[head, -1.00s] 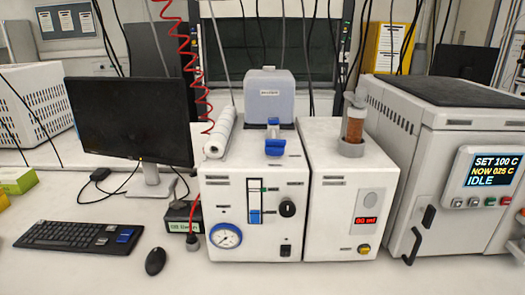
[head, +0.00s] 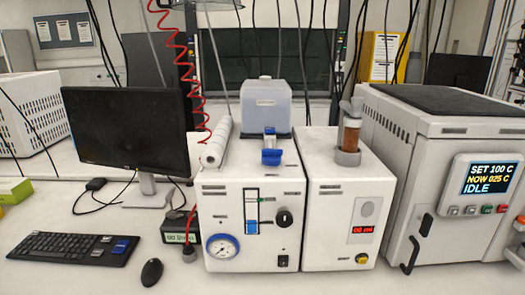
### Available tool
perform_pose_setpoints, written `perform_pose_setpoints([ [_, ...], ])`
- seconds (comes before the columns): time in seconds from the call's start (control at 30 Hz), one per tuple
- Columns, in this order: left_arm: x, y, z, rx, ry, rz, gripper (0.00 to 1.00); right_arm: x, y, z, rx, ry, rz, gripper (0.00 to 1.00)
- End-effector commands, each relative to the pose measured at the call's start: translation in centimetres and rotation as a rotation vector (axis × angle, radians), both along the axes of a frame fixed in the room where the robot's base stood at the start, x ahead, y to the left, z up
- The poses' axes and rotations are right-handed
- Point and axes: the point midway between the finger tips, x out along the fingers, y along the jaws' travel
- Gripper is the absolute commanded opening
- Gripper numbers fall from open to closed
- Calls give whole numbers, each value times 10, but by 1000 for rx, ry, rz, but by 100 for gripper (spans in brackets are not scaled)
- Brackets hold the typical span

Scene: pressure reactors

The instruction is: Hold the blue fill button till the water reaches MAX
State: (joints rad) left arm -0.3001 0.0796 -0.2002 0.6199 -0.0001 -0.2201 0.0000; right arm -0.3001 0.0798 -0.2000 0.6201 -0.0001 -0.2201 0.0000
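The white front unit (head: 214,202) stands on the bench, a little left of centre. I cannot tell whether the blue patch is water or a button, and no MAX lettering is readable. A blue lever-like part (head: 270,148) sits on top, before a translucent tank (head: 265,112). Neither of my grippers is in view.
Right of it is a white unit with a red 00 ml display (head: 362,229) and a yellow button (head: 362,259). A larger machine's screen (head: 488,178) reads IDLE. A monitor (head: 125,128), keyboard (head: 73,247) and mouse (head: 152,272) stand left.

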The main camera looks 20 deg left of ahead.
Motion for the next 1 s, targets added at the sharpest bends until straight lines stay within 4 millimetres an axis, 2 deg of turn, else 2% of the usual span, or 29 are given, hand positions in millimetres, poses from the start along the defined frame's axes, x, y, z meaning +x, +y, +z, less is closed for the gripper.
perform_pose_setpoints([
  [0.07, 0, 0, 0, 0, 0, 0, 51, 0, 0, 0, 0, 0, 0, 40],
  [0.53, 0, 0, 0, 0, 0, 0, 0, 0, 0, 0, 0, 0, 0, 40],
  [1.0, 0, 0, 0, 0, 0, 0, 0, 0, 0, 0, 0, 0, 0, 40],
])
